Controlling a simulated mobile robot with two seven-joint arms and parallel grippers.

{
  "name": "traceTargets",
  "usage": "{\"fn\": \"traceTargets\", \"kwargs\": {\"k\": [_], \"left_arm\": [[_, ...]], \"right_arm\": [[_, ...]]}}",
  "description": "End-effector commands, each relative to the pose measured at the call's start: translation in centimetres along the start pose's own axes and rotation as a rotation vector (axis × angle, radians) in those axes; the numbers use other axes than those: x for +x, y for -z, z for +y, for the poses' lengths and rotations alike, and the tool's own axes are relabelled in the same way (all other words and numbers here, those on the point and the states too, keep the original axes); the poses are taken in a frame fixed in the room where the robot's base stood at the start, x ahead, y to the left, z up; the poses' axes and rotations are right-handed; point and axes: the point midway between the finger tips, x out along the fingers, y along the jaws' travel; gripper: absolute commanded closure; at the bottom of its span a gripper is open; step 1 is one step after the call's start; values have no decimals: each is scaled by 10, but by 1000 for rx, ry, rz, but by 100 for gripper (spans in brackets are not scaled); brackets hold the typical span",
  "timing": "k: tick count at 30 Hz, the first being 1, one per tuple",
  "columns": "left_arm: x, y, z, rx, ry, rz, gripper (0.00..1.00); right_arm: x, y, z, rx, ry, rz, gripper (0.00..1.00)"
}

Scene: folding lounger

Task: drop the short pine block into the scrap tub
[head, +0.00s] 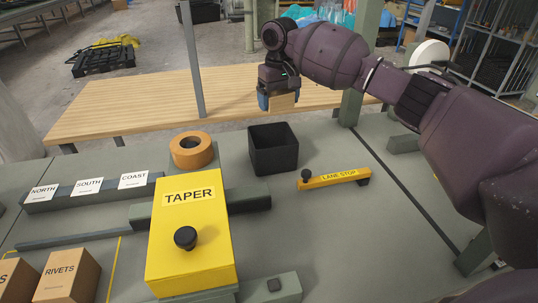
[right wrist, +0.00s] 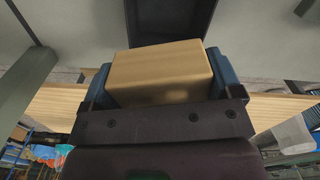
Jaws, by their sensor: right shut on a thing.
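The short pine block (right wrist: 160,70) is a light wooden block that fills the space between the blue fingers of my right gripper (right wrist: 160,85) in the right wrist view. In the head view the right gripper (head: 278,98) is shut on the block (head: 282,102) and holds it in the air, above and behind the tub. A black open-topped tub (head: 273,150), which looks like the scrap tub, stands on the grey bench. It also shows in the right wrist view (right wrist: 165,22), beyond the block. My left gripper is not in view.
A yellow TAPER box (head: 190,250) with a black knob stands left of the tub, with an orange tape roll (head: 191,150) behind it. A yellow LANE STOP bar (head: 335,178) lies to the right. A grey post (head: 193,60) rises near the wooden table (head: 130,105).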

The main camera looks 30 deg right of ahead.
Motion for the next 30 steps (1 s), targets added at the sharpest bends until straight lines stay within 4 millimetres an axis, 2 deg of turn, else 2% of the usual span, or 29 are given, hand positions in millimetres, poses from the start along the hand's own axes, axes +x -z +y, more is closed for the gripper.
{"fn": "traceTargets", "kwargs": {"k": [5,18,30], "left_arm": [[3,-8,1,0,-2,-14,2],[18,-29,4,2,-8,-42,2],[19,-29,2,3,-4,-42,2]], "right_arm": [[7,5,4,-1,0,1,40],[54,4,4,-1,-2,-3,40],[58,4,3,0,0,6,40]]}}
